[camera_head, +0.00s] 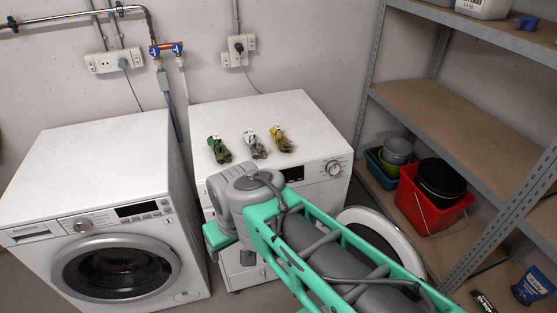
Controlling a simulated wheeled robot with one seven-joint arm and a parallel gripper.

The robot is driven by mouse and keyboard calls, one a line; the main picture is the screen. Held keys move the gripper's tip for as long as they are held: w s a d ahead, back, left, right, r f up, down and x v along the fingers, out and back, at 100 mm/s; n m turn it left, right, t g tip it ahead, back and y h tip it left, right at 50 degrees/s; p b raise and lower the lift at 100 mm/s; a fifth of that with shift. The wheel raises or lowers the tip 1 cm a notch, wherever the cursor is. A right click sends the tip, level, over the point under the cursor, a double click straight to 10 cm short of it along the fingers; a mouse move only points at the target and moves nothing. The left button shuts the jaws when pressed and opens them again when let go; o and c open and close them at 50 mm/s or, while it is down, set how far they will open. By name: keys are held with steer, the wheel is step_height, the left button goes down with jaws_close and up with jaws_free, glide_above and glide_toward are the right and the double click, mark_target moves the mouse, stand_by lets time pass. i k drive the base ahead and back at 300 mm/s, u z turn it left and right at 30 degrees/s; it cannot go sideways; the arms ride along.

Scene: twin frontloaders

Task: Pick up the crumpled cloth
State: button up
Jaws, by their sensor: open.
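No single crumpled cloth stands out clearly. Three small crumpled bundles lie in a row on top of the right washing machine (310,120): a green and dark one (219,150), a white and grey one (254,145) and a yellow and grey one (281,139). They look like cloth or gloves, but are too small to tell. My teal and grey arm crosses in front of this machine and bends down at its front. The drum opening is hidden behind my arm.
The right machine's round door (349,217) stands open, partly behind my arm. The left washing machine (95,165) has its door shut. A metal shelf rack (470,125) stands at right, with a red bucket (420,205) on its low shelf. A blue pouch (533,284) lies lower right.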

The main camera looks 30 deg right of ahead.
mark_target(280, 140)
steer(key=u, duration=0.35)
steer(key=i, duration=1.15)
steer(key=z, duration=0.7)
